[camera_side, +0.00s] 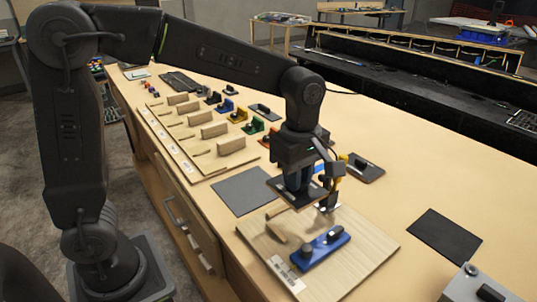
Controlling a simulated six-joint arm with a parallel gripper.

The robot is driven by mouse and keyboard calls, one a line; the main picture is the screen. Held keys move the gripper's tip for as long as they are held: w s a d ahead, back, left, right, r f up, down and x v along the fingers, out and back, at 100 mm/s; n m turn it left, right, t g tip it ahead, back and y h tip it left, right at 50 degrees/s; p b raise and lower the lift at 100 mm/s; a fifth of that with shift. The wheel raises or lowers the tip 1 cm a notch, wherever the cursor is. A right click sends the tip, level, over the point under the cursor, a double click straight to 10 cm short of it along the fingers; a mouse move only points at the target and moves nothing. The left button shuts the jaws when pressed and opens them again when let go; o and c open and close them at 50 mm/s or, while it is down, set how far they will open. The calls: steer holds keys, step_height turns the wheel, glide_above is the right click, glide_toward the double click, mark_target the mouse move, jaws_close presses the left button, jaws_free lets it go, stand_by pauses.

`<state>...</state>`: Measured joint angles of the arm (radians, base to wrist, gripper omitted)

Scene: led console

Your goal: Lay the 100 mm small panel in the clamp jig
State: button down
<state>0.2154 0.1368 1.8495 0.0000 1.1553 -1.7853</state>
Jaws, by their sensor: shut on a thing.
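My gripper (299,187) is above the back part of the clamp jig and is shut on a thin, flat dark panel, which I take to be the small panel (297,204). The panel is held roughly level and its upper face is partly covered by the gripper. The clamp jig (359,258) is a pale wooden board at the table's near edge. It carries a wooden block (276,231) and a blue clamp piece with dark knobs (325,246). The panel hides part of the board. I cannot tell whether it touches the jig.
A dark grey mat (240,191) lies left of the jig and a dark mat (444,233) to the right. Wooden blocks (214,130) and coloured clamp pieces (238,115) stand in rows farther back. A grey box (470,285) is at the lower right. A dark piece (366,170) lies behind.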

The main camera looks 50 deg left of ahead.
steer(key=shift+s+d+f, duration=0.1)
steer(key=shift+d+f, duration=0.1)
steer(key=shift+d, duration=0.55)
glide_above(298, 227)
steer(key=shift+f, duration=3.15)
steer(key=shift+f, duration=1.15)
steer(key=c, duration=1)
jaws_free()
step_height(298, 227, up, 14)
steer(key=shift+f, duration=0.1)
